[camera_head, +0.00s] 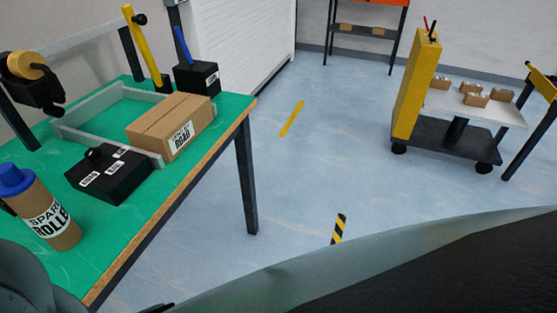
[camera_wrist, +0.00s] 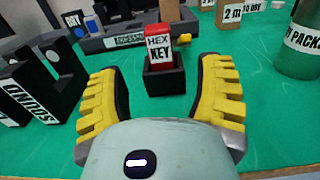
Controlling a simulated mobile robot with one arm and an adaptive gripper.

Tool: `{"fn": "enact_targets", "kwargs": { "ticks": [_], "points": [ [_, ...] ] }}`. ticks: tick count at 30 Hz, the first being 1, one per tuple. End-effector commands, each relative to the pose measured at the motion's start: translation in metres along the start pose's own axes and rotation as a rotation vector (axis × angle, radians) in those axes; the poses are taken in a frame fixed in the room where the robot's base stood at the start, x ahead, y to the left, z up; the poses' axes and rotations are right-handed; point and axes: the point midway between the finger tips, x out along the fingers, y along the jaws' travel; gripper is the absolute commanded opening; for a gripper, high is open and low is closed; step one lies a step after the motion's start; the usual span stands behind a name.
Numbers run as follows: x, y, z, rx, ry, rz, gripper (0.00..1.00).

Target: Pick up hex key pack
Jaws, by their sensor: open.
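The hex key pack (camera_wrist: 159,52) shows in the wrist view, just above centre. It is a small upright pack with a white "HEX KEY" label and a red edge, and its lower part is hidden in a dark open-topped holder (camera_wrist: 164,82) on the green table. My gripper (camera_wrist: 157,70) is open, with its yellow ridged fingers spread to the left and right of the pack. Nothing is held between them. The pack stands beyond the palm; I cannot tell its exact distance. I do not make out the pack in the head view.
In the wrist view, black holders marked "SOUND" (camera_wrist: 22,88) stand left, a grey-green container (camera_wrist: 297,50) right, and a dark labelled bar (camera_wrist: 120,38) behind. In the head view, a cardboard box (camera_head: 165,122) and a blue-capped tube (camera_head: 50,215) are on the green table.

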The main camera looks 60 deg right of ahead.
Motion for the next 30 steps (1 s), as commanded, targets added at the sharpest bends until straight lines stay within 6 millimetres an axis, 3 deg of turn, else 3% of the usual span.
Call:
{"fn": "enact_targets", "kwargs": {
  "ticks": [8,18,27,30],
  "points": [
    [0.023,-0.002,0.0,0.0,0.001,-0.005,0.67],
    [0.067,-0.002,0.0,0.0,0.0,-0.007,0.67],
    [0.069,-0.002,-0.001,-0.001,0.002,-0.003,0.7],
    [0.069,-0.001,-0.001,-0.001,0.002,-0.003,0.59]
  ]
}}
